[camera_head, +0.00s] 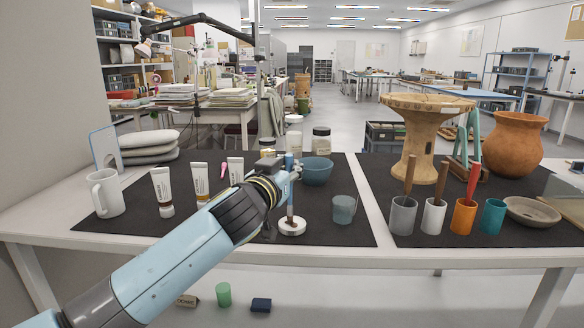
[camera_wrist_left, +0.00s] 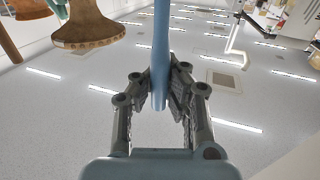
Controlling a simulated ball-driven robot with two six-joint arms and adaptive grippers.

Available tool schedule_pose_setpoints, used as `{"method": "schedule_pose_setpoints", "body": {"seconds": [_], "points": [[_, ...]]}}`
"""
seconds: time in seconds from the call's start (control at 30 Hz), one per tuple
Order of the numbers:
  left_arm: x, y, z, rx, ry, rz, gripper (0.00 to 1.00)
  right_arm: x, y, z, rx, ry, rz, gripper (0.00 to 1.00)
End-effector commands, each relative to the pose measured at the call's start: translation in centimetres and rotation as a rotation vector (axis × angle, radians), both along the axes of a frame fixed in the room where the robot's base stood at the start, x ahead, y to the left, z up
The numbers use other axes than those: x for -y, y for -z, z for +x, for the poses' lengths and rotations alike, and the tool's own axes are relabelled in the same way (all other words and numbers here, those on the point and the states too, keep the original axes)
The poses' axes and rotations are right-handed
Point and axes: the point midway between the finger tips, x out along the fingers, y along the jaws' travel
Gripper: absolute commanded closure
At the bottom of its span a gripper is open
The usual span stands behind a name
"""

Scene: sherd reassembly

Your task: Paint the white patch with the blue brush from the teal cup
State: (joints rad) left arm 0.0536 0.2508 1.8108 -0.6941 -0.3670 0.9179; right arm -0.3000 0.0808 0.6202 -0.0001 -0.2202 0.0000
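A blue brush (camera_head: 290,204) stands nearly upright in my left gripper (camera_head: 291,170), tip down. The left wrist view shows the brush handle (camera_wrist_left: 161,50) between the two fingers (camera_wrist_left: 160,95), which close on it. A round white piece (camera_head: 283,231), which looks like the white patch, lies on the dark mat under the brush. The brush's brownish tip is at its middle; I cannot tell whether it touches or hovers just above. The teal cup (camera_head: 493,217) stands empty of brushes on the right mat. My right gripper is not in view.
Grey (camera_head: 402,216), white (camera_head: 433,217) and orange (camera_head: 463,217) cups hold other brushes. A clear tumbler (camera_head: 344,209) and a blue bowl (camera_head: 316,171) stand right of my gripper. A white mug (camera_head: 104,193) and paint tubes (camera_head: 162,188) are at left. A pedestal vessel (camera_head: 420,145) stands behind the cups.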

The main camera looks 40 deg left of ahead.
Motion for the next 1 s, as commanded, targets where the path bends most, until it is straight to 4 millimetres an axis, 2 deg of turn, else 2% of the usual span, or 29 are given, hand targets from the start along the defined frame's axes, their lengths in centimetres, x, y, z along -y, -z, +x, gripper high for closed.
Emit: {"method": "schedule_pose_setpoints", "body": {"seconds": [0.17, 0.63, 1.0], "points": [[0.0, -0.5, 0.0, -0.003, -0.002, 0.000, 1.00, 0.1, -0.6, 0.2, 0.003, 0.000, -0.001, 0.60], [0.0, -4.8, 0.0, 0.000, -0.001, 0.001, 1.00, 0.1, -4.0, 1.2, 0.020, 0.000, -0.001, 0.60], [0.0, -4.9, -0.1, -0.002, 0.002, 0.000, 1.00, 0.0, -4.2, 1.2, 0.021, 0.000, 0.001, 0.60]]}}
